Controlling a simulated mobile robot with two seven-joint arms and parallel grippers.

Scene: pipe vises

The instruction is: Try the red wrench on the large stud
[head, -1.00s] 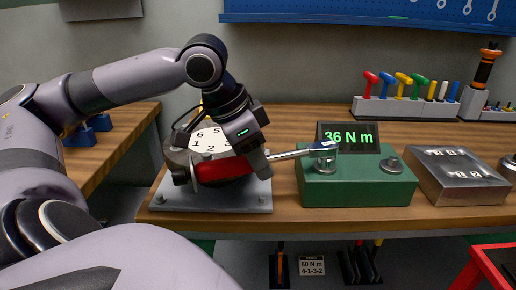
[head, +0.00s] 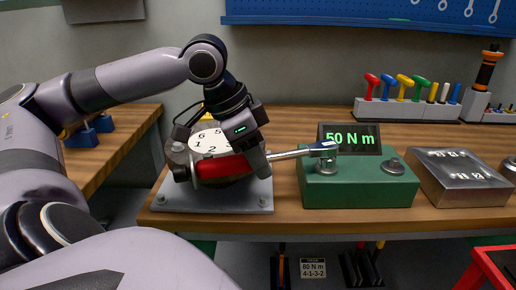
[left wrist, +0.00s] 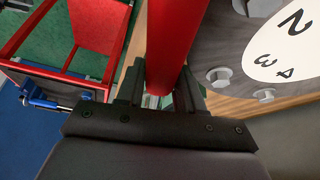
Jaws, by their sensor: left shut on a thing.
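The red wrench (head: 223,167) has a red handle and a bright steel shaft. My left gripper (head: 225,166) is shut on its red handle, which also fills the middle of the left wrist view (left wrist: 172,40). The wrench head is at the large stud (head: 327,165), the left one on the green tester box (head: 358,188); whether it is fully seated I cannot tell. The tester's display (head: 349,139) reads 50 N m. A smaller stud (head: 391,166) stands free on the box's right side. My right gripper is not in view.
A numbered white dial on a grey flanged fixture (head: 212,202) sits just behind the wrench handle. A metal block (head: 461,178) stands right of the tester. A rack of coloured T-handle tools (head: 405,106) is at the back. A red frame (head: 485,270) is at the lower right.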

